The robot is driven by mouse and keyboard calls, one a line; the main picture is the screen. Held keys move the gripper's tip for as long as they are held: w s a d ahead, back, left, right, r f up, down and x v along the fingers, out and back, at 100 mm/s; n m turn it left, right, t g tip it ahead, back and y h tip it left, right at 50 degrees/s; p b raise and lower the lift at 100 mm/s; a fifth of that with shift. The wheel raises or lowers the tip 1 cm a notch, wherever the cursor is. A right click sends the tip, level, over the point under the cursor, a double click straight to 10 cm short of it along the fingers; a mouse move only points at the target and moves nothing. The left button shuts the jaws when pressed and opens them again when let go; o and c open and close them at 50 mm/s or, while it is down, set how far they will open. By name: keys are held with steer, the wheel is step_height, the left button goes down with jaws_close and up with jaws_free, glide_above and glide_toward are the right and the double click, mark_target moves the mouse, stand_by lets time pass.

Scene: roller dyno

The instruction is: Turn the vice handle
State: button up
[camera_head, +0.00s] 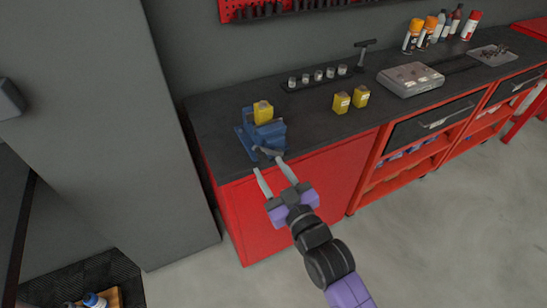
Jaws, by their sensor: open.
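A blue vice (247,139) stands on the left end of the dark worktop, near its front edge. A yellow box (263,113) shows at the top of the vice; I cannot tell whether it is clamped in the jaws. The vice handle (268,152) is a small grey bar at the vice's front, partly overlapped by a finger. My gripper (268,165) is open, with its two pale fingers pointing at the vice's front. The right fingertip is close to the handle; I cannot tell whether they touch.
The worktop (222,108) sits on a red cabinet (330,172). Two yellow boxes (341,102) (361,96), a socket rack (318,78), a grey case (410,79) and spray cans (412,35) stand to the right. A grey wall panel (160,110) rises at the left.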

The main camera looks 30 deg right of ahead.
mark_target(257, 153)
steer(key=shift+w+d+f, duration=0.1)
steer(key=shift+w+f, duration=0.05)
steer(key=shift+w, duration=0.45)
steer(key=w+p, duration=0.1)
steer(key=w, duration=0.5)
steer(key=shift+w+p, duration=0.3)
steer(key=shift+w, duration=0.1)
jaws_close()
steer(key=shift+a+f, duration=0.2)
steer(key=shift+a, duration=0.05)
stand_by(0.4)
